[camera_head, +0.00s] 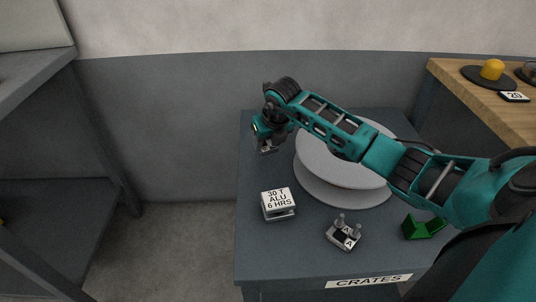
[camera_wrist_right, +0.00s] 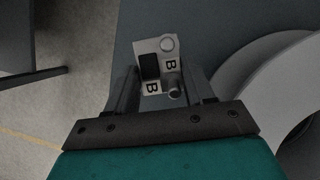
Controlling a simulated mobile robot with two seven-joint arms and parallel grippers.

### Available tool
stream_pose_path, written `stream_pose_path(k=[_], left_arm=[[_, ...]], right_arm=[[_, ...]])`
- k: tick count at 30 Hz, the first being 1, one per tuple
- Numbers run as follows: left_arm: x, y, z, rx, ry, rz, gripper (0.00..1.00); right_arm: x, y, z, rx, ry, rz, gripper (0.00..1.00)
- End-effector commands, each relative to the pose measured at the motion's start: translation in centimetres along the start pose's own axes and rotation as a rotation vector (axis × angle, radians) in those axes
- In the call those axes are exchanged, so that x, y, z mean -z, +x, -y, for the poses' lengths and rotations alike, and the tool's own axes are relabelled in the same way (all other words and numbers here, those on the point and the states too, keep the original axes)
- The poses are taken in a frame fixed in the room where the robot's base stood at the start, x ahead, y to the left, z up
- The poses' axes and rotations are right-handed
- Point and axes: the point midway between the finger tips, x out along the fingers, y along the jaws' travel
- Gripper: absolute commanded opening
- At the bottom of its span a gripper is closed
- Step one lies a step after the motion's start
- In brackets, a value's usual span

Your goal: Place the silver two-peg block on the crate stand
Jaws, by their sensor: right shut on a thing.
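My right gripper (camera_head: 267,143) is at the left end of my teal arm, above the back left part of the crate stand (camera_head: 258,252). In the right wrist view its two dark fingers are shut on a silver two-peg block (camera_wrist_right: 143,47) marked B, with a black patch and two round pegs. The block is above the stand's left edge; in the head view it is mostly hidden by the gripper. A second silver two-peg block (camera_head: 343,237), marked A, stands on the front middle of the stand. My left gripper is not in view.
A white sign block (camera_head: 278,204) reading "30 T ALU 6 HRS" stands at the left of the stand. A large grey spool (camera_head: 345,195) is behind, partly under my arm. A green block (camera_head: 423,228) is at the right. The front left of the stand is clear.

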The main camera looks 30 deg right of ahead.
Motion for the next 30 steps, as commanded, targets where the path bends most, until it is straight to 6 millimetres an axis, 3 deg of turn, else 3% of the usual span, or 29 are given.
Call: stream_pose_path(k=[6,18,19,27,30], left_arm=[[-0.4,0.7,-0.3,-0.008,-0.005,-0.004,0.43],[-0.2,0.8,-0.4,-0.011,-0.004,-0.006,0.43],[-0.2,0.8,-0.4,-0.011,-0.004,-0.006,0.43],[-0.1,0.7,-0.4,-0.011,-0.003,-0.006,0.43],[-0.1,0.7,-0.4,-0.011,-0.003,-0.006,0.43]], right_arm=[[1.5,3.7,0.0,-0.001,0.001,0.000,0.04],[1.7,4.2,0.0,0.000,0.000,0.001,0.04],[1.9,4.3,0.0,0.000,0.000,-0.002,0.54],[1.9,4.3,0.0,0.000,0.000,-0.003,0.78],[1.9,4.3,0.0,0.000,0.000,-0.003,0.78]])
